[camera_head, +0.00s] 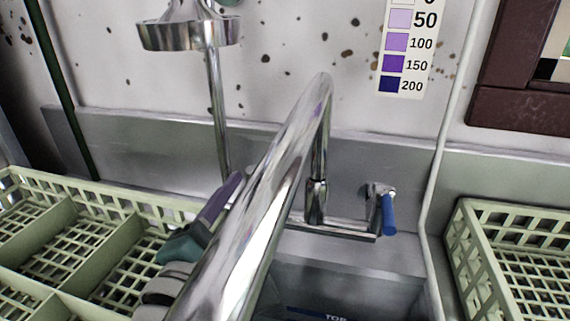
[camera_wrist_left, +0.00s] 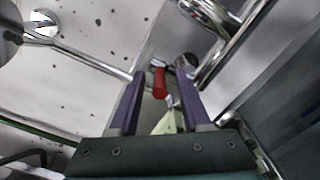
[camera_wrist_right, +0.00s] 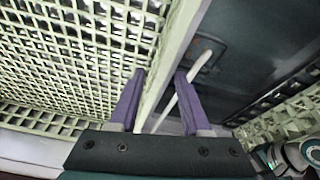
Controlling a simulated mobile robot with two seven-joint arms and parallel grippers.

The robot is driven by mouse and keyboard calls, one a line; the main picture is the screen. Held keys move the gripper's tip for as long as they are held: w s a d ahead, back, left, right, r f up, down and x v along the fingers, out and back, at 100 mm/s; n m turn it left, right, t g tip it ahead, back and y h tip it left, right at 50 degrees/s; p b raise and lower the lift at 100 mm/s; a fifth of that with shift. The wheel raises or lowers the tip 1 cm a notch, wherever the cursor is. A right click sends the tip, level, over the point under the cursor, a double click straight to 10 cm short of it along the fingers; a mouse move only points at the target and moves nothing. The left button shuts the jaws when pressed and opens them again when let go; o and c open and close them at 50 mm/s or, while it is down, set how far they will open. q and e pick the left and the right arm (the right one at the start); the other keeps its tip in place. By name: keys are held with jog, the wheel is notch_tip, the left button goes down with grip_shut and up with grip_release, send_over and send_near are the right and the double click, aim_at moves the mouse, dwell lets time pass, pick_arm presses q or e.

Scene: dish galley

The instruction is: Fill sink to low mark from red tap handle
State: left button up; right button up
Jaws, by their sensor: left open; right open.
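The red tap handle (camera_wrist_left: 160,82) shows in the left wrist view, between and just beyond the fingertips of my open left gripper (camera_wrist_left: 161,68); contact cannot be told. In the head view the red handle is hidden behind the steel tap spout (camera_head: 268,190) and my left gripper (camera_head: 228,190). The blue tap handle (camera_head: 388,214) hangs down at the right end of the tap. The sink (camera_head: 350,287) is partly visible below the tap; its water level and low mark cannot be seen. My right gripper (camera_wrist_right: 158,75) is open, above a pale crate rim beside a dark basin.
A pale green divided rack (camera_head: 110,205) stands left of the sink and another crate (camera_head: 500,240) stands right. A steel pipe with a round head (camera_head: 190,35) rises behind the tap. A colour chart (camera_head: 405,50) and a thin white pipe (camera_head: 450,110) are on the spotted wall.

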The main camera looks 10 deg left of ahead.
pick_arm(q)
grip_shut()
dwell(0.4)
dwell(1.1)
